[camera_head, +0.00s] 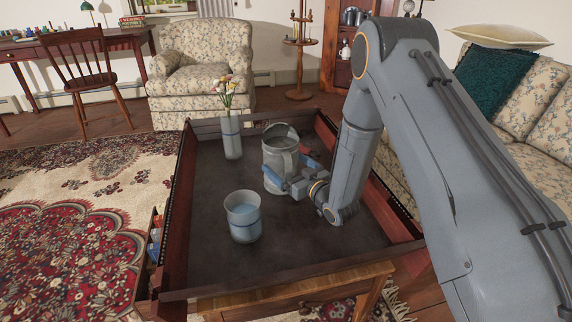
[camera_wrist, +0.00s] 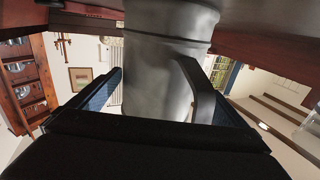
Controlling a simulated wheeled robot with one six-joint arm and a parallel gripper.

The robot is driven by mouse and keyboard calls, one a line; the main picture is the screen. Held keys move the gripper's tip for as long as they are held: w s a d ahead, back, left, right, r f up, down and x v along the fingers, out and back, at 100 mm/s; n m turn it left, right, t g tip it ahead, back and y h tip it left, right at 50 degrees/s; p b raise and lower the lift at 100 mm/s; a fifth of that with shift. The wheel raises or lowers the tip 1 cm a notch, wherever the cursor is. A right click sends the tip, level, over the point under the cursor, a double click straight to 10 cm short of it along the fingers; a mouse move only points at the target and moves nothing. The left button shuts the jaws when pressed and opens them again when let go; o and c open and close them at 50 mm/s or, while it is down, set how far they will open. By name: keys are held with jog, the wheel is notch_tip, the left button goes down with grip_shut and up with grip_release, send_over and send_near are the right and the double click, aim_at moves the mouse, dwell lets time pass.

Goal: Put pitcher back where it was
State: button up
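The pitcher (camera_head: 279,160) is a grey metal jug with a handle and a flared spout. It stands upright on the dark top of the table (camera_head: 200,262), right of the middle. My gripper (camera_head: 288,172) has its two blue fingers on either side of the pitcher's body. In the wrist view the pitcher (camera_wrist: 155,75) fills the middle between the fingers, with its handle on the near right side. The gripper looks open around it, with background showing between the right finger and the body. The pitcher's base is partly hidden by my gripper in the head view.
A container (camera_head: 243,216) with blue-tinted contents stands nearer on the table, left of my gripper. A glass vase with flowers (camera_head: 231,136) stands at the back left. A raised dark rim edges the table. A small reddish object (camera_head: 310,157) lies behind my gripper. The front middle is clear.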

jog(key=shift+r, duration=0.1)
jog(key=shift+s+d, duration=0.15)
jog(key=shift+s, duration=0.05)
jog(key=p+v, duration=0.2)
jog(key=v, duration=0.5)
jog(key=shift+r, duration=0.1)
